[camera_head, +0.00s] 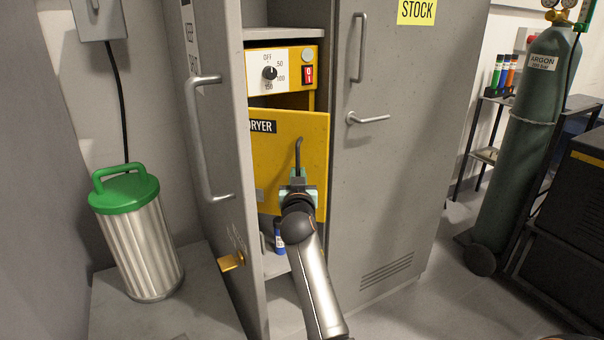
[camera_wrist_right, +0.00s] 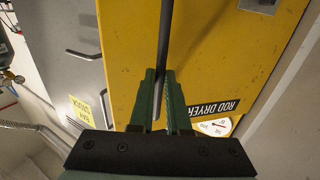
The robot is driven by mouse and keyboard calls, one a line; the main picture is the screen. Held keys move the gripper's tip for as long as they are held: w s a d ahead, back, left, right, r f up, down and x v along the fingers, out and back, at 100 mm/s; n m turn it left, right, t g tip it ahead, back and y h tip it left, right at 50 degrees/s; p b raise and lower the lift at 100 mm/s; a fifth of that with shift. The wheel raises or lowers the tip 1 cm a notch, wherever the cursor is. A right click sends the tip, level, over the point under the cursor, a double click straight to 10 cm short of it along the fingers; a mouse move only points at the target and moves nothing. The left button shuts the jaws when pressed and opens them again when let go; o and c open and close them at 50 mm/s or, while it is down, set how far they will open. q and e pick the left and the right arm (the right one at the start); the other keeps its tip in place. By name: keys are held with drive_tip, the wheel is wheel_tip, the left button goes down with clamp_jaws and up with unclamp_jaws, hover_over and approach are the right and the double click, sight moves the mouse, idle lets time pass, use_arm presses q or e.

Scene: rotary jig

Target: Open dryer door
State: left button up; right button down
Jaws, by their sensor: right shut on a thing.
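The yellow dryer door (camera_head: 285,150) is inside the grey cabinet, below the control panel. A dark gap shows above its top edge, so it appears to stand somewhat ajar. Its dark bar handle (camera_head: 298,150) runs upright near the door's right side. My right gripper (camera_head: 298,180) is shut on the lower part of this handle. In the right wrist view the green fingers (camera_wrist_right: 160,85) lie on both sides of the handle (camera_wrist_right: 165,35), in front of the yellow door (camera_wrist_right: 200,50). My left gripper is not in view.
The open grey cabinet door (camera_head: 215,130) stands left of the dryer, close to my right arm. The shut cabinet door (camera_head: 390,200) is on the right. A green-lidded canister (camera_head: 135,235) stands at left. A blue-labelled bottle (camera_head: 279,238) stands below the dryer.

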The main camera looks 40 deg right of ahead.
drive_tip(key=shift+w+a+r, duration=0.1)
drive_tip(key=shift+w+a, duration=0.05)
drive_tip(key=shift+a, duration=0.75)
drive_tip(key=c, duration=0.9)
unclamp_jaws()
drive_tip(key=shift+w+a, duration=0.15)
drive_tip(key=shift+w, duration=0.05)
drive_tip(key=shift+s+d, duration=0.2)
drive_tip(key=shift+d, duration=0.1)
